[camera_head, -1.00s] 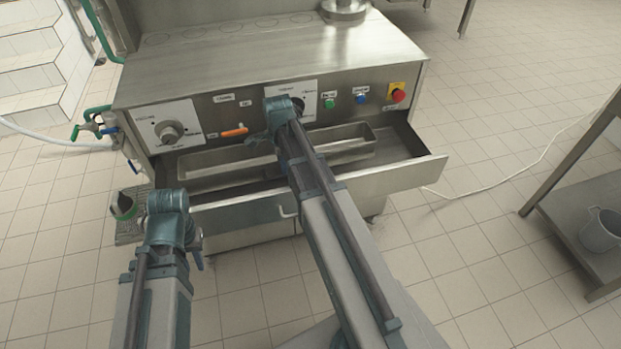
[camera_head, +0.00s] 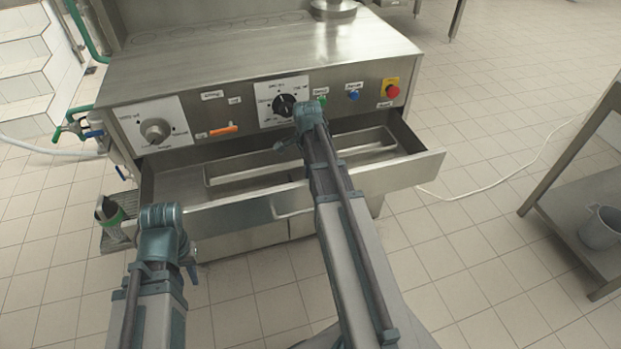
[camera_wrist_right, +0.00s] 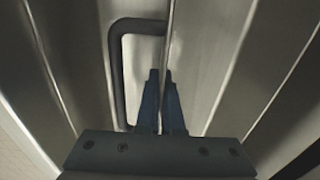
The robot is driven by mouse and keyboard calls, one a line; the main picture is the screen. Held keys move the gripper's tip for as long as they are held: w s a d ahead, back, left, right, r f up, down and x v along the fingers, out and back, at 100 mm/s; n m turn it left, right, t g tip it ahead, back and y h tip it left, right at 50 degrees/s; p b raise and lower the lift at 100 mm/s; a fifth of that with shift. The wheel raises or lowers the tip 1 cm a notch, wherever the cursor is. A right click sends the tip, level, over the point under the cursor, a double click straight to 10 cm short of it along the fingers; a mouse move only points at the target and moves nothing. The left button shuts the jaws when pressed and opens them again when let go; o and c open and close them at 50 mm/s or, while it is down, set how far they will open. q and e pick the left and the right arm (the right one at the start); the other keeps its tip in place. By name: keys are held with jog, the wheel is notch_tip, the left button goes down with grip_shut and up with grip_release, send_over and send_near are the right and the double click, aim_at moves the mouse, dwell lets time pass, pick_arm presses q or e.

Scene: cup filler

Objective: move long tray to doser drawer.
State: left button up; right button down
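The long tray (camera_head: 235,180) is a shallow steel pan, tilted slightly in the picture, inside the outline of the pulled-out doser drawer (camera_head: 420,172). My right arm hides its middle. I cannot tell whether it rests on the drawer floor. My right gripper (camera_head: 281,149) is at the tray, mostly hidden by its wrist. In the right wrist view, its fingers (camera_wrist_right: 160,75) are close together on a thin steel wall, apparently the tray's. A dark handle (camera_wrist_right: 118,70) shows beside them. My left gripper (camera_head: 191,270) is low in front of the drawer, apart from the tray; its fingers barely show.
The machine's control panel (camera_head: 350,75), with knobs and buttons, is just behind the drawer. A steel shelf (camera_head: 585,225) with a grey bucket (camera_head: 600,228) is at the right.

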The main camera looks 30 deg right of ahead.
jog(key=shift+d+f, duration=0.35)
jog(key=shift+f, duration=0.25)
pick_arm(q)
jog(key=shift+f, duration=0.5)
pick_arm(e)
jog(key=shift+r, duration=0.1)
jog(key=c, duration=1.5)
grip_release()
jog(key=shift+s+f, duration=0.1)
jog(key=shift+f, duration=0.1)
jog(key=o, duration=0.4)
pick_arm(q)
jog(key=shift+f, duration=0.1)
pick_arm(e)
jog(key=shift+o, duration=0.2)
jog(key=shift+r, duration=0.25)
